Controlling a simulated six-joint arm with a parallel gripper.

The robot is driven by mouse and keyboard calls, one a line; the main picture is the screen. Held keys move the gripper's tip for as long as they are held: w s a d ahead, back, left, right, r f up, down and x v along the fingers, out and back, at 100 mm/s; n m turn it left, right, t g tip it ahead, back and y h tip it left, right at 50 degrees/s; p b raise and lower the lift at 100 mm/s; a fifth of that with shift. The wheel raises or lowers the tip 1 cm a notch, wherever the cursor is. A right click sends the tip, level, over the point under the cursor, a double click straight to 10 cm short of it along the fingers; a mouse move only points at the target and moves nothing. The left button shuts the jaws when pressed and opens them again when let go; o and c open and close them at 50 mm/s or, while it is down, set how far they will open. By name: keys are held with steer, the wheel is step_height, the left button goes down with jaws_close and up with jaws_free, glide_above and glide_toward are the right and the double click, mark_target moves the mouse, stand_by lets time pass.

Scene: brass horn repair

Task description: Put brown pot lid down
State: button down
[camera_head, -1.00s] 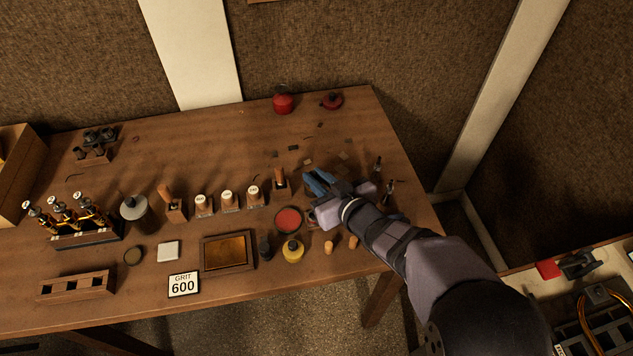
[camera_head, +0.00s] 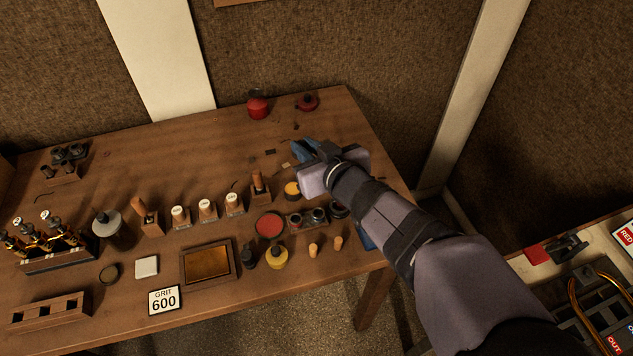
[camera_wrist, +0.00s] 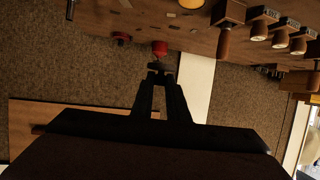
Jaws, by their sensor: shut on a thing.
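My gripper (camera_head: 306,150) is over the back right part of the wooden bench, with blue fingers in the head view. In the wrist view its fingers (camera_wrist: 158,72) are closed together on a small dark piece at their tips. This appears to be the brown pot lid (camera_wrist: 157,66), mostly hidden by the fingers. In the head view the lid cannot be made out. An open round pot with orange-yellow contents (camera_head: 292,188) stands just in front of my gripper. Whether the lid touches the bench is not clear.
A red pot (camera_head: 258,107) and a red lid with dark knob (camera_head: 307,102) are at the back edge. An open pot with red contents (camera_head: 269,224) and a yellow pot (camera_head: 276,258) stand in front. Small flat scraps (camera_head: 286,165) lie nearby. The back left bench is mostly clear.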

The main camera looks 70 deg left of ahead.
steer(key=shift+w+d+f+m+t+b, duration=0.1)
steer(key=shift+w+f+m+t+b, duration=0.4)
steer(key=shift+w+b, duration=0.2)
steer(key=shift+w+a+f+m+t+b, duration=0.1)
steer(key=shift+w+f+m+t+b, duration=0.3)
steer(key=shift+w+t+b, duration=0.3)
steer(key=shift+w+d+f+m+t+b, duration=0.1)
steer(key=shift+w+f+m+t+b, duration=0.25)
steer(key=shift+w+m+t+b, duration=0.3)
steer(key=shift+f, duration=0.1)
steer(key=shift+f+p, duration=0.85)
steer(key=shift+f, duration=4.05)
steer(key=shift+f, duration=0.1)
steer(key=shift+f, duration=0.15)
steer(key=c, duration=1.7)
jaws_free()
